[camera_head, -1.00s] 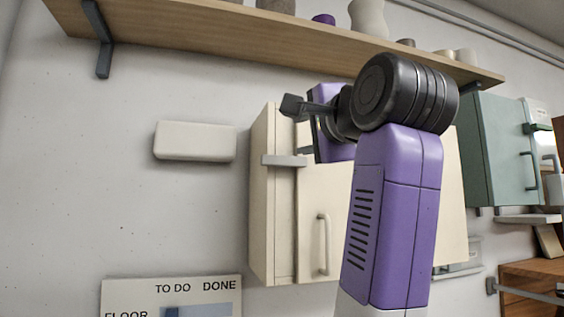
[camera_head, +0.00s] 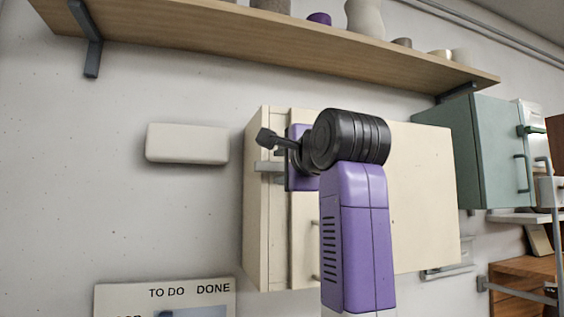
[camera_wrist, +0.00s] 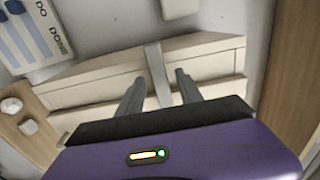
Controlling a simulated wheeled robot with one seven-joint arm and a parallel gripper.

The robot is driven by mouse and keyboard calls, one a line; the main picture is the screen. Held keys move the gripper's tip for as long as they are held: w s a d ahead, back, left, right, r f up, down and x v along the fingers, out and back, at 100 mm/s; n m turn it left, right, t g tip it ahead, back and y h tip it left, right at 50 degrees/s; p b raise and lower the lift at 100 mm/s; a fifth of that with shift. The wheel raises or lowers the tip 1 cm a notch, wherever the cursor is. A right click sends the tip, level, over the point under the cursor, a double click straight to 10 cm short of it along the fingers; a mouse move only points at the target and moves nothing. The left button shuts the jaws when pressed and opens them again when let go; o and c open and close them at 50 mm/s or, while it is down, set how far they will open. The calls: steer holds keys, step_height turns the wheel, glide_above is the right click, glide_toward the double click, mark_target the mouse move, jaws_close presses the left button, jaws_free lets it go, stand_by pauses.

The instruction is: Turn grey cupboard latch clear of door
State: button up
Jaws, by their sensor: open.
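The cream cupboard (camera_head: 420,190) hangs on the wall with its door shut. Its grey latch (camera_head: 264,167) lies level across the edge between side panel and door. In the wrist view the latch (camera_wrist: 156,70) shows as a grey bar between the two fingers of my open gripper (camera_wrist: 161,76), with a gap on each side. I cannot tell whether the fingers reach down around it in depth. The door handle (camera_head: 314,252) is partly hidden by my arm.
A wooden shelf (camera_head: 250,45) with pots runs above the cupboard. A white box (camera_head: 187,144) is on the wall to the left. A TO DO/DONE board (camera_head: 120,298) is below left. A green cabinet (camera_head: 490,155) is at the right.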

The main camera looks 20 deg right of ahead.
jaws_close()
steer(key=shift+f+n, duration=0.1)
steer(key=shift+n, duration=0.3)
steer(key=n, duration=0.8)
steer(key=shift+d, duration=0.1)
steer(key=n, duration=0.5)
steer(key=shift+n, duration=2)
steer(key=shift+f, duration=0.1)
